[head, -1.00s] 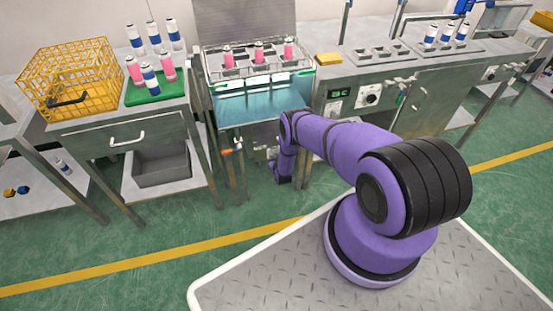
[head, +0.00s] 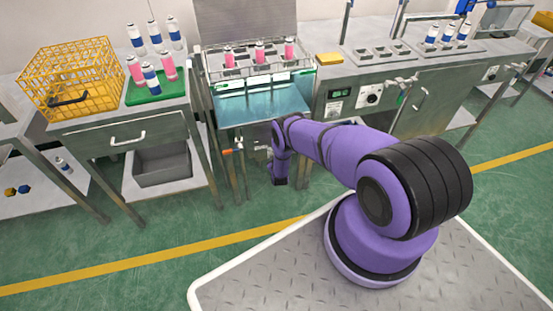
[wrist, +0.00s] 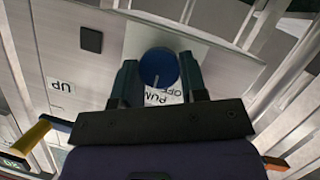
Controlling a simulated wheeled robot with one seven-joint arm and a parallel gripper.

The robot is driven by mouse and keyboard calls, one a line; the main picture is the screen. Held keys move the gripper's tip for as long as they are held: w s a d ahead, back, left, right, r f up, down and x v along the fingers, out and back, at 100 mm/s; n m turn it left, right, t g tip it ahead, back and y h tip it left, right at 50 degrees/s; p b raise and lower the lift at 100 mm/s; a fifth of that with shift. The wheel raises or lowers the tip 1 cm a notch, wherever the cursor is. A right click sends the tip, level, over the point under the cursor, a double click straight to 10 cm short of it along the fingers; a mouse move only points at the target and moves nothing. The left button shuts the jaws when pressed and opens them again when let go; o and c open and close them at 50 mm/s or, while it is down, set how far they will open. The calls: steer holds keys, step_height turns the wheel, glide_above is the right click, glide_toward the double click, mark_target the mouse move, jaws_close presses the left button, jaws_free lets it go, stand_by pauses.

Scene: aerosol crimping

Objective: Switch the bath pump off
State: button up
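In the wrist view a round blue knob (wrist: 158,66) sits on a pale panel plate. A white line on the knob points down the picture, toward a label (wrist: 163,96) that reads upside down as PUMP OFF and is partly covered. My gripper (wrist: 160,72) has one dark finger on each side of the knob, with no clear gap showing between fingers and knob. In the head view the knob and my gripper are hidden under the front of the bath (head: 262,106), behind my purple arm.
A dark square switch (wrist: 91,40) and an UP label (wrist: 61,86) are on the panel. In the head view, a rack (head: 258,68) with pink cans stands over the bath. Left are a yellow basket (head: 80,80) and a grey bin (head: 162,166); right is a control panel (head: 340,96).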

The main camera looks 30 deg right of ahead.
steer(key=o, duration=0.4)
steer(key=shift+o, duration=0.2)
steer(key=v, duration=1.1)
steer(key=shift+w, duration=0.1)
